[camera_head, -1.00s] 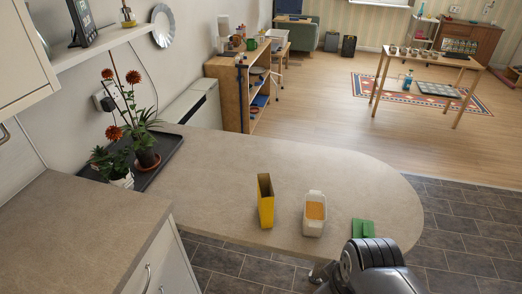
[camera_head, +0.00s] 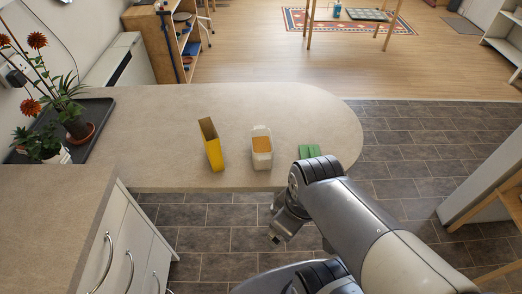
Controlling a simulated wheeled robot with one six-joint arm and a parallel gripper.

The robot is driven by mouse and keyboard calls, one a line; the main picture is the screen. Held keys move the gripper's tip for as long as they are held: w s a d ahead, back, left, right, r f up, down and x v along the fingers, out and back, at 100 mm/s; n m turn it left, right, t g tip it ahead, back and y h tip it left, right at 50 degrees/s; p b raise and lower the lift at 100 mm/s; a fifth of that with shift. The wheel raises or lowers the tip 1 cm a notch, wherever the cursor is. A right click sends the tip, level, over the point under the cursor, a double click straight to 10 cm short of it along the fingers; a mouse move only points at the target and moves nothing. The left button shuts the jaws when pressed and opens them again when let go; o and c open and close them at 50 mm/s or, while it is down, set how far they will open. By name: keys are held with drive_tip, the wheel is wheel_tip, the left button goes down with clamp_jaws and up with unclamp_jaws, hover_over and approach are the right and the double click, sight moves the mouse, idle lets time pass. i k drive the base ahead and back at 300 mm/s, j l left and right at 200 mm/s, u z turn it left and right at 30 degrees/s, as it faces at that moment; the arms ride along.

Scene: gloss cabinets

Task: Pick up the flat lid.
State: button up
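A small flat green piece (camera_head: 309,151) lies on the rounded end of the beige counter (camera_head: 200,105); it may be the flat lid, but I cannot tell for sure. To its left stands an open white tub (camera_head: 261,155) with orange contents. My arm reaches in from the lower right and bends just in front of the green piece. My gripper (camera_head: 275,238) hangs low over the dark tiled floor, in front of the counter's edge and apart from the green piece. Its fingers are too small and dark to show whether they are open.
A yellow open box (camera_head: 211,145) stands left of the tub. Potted red flowers (camera_head: 72,115) stand on a dark tray at the far left. Drawers (camera_head: 125,255) are at the lower left. A wooden shelf (camera_head: 495,200) is at the right.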

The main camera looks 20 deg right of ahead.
sight(306, 151)
drive_tip(key=l+z, duration=0.45)
drive_tip(key=l, duration=0.15)
drive_tip(key=i+l+z, duration=0.15)
drive_tip(key=l+z, duration=0.3)
drive_tip(key=l, duration=0.1)
